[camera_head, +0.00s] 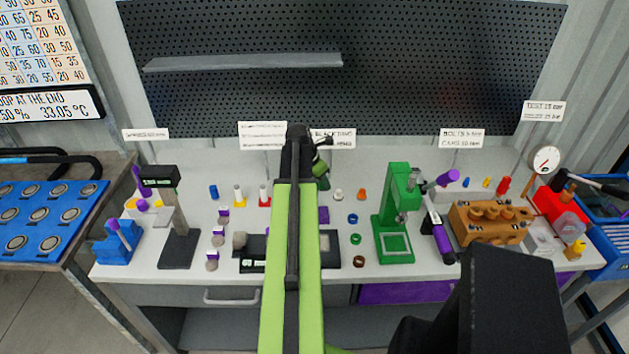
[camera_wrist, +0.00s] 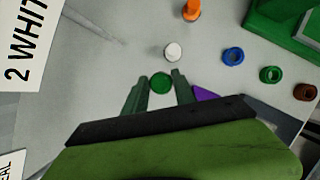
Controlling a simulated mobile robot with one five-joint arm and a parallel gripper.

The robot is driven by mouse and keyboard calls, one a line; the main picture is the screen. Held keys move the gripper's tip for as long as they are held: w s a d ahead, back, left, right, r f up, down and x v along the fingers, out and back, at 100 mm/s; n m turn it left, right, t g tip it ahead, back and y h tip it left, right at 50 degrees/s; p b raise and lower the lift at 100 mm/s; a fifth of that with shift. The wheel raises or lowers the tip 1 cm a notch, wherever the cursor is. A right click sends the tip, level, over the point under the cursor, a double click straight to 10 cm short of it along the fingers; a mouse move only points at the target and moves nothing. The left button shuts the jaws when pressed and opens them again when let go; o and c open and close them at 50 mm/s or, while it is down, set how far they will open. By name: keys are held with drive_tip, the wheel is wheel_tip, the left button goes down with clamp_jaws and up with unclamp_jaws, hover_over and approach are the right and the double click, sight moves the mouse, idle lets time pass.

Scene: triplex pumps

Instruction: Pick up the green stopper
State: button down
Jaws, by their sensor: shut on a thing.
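The green stopper (camera_wrist: 160,82) shows in the wrist view as a round green top between the two fingertips. My gripper (camera_wrist: 159,88) is shut on it, with one finger on each side. In the head view my gripper (camera_head: 322,170) is at the far end of my arm, over the back of the bench, and the arm hides part of it. I cannot tell whether the stopper touches the bench top.
A white stopper (camera_wrist: 173,51) stands just beyond the fingertips, with an orange one (camera_wrist: 192,10) farther off. Blue (camera_wrist: 233,55), green (camera_wrist: 270,75) and brown (camera_wrist: 304,92) rings lie to the right. A green press (camera_head: 393,220) stands right of my arm. Label signs (camera_head: 333,138) stand behind.

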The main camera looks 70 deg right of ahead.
drive_tip(key=s+d+r+p, duration=0.1)
drive_tip(key=s+r+p, duration=0.3)
drive_tip(key=s, duration=0.5)
drive_tip(key=shift+d+r, duration=0.15)
drive_tip(key=shift+r, duration=0.55)
drive_tip(key=c, duration=1.6)
unclamp_jaws()
clamp_jaws()
drive_tip(key=w+a+n, duration=0.1)
drive_tip(key=w+a, duration=0.1)
drive_tip(key=w, duration=0.7)
drive_tip(key=w+a+f+n+t, duration=0.1)
drive_tip(key=w+a+n, duration=0.1)
drive_tip(key=w, duration=0.8)
drive_tip(key=shift+w+a+b, duration=0.25)
drive_tip(key=shift+a+b, duration=0.1)
drive_tip(key=shift+a, duration=0.05)
